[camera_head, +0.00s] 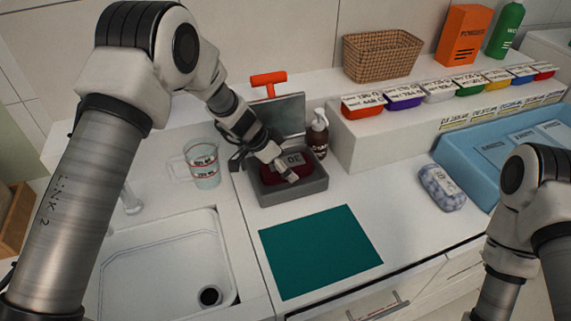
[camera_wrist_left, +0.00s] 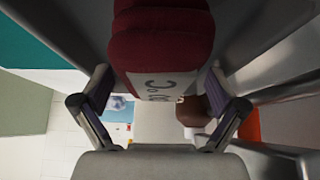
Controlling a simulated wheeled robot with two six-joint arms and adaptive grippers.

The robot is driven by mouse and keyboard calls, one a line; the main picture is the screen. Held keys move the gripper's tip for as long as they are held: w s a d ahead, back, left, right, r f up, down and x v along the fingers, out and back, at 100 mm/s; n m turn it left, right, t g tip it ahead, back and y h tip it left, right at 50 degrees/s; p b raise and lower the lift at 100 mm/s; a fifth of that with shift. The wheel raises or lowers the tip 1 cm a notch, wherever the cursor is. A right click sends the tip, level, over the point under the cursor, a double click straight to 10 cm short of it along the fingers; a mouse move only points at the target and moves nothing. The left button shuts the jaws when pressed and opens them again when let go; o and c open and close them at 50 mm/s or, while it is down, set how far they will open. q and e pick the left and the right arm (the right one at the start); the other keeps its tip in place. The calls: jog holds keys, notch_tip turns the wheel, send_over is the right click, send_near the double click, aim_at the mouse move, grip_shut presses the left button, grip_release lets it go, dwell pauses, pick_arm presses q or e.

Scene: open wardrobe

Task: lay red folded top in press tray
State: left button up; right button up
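The red folded top (camera_head: 272,172), dark red with a pale label band, is inside the grey press tray (camera_head: 303,190). My left gripper (camera_head: 290,176) reaches down into the tray over the top. In the left wrist view the top (camera_wrist_left: 165,45) spans the space between the two fingertips (camera_wrist_left: 160,85), which meet its sides. The gripper looks shut on it. Whether the top rests fully on the tray floor is hidden. The tray's grey lid (camera_head: 283,112) stands raised behind, with a red handle (camera_head: 268,78). My right arm is at the right; its gripper is out of view.
A measuring jug (camera_head: 203,165) stands left of the tray and a brown pump bottle (camera_head: 318,135) right behind it. A teal mat (camera_head: 320,248) lies in front, clear.

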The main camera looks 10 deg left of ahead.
pick_arm(q)
jog(key=v, duration=0.8)
jog(key=shift+d+r, duration=0.15)
jog(key=shift+r, duration=0.05)
jog(key=shift+s, duration=0.1)
dwell(0.3)
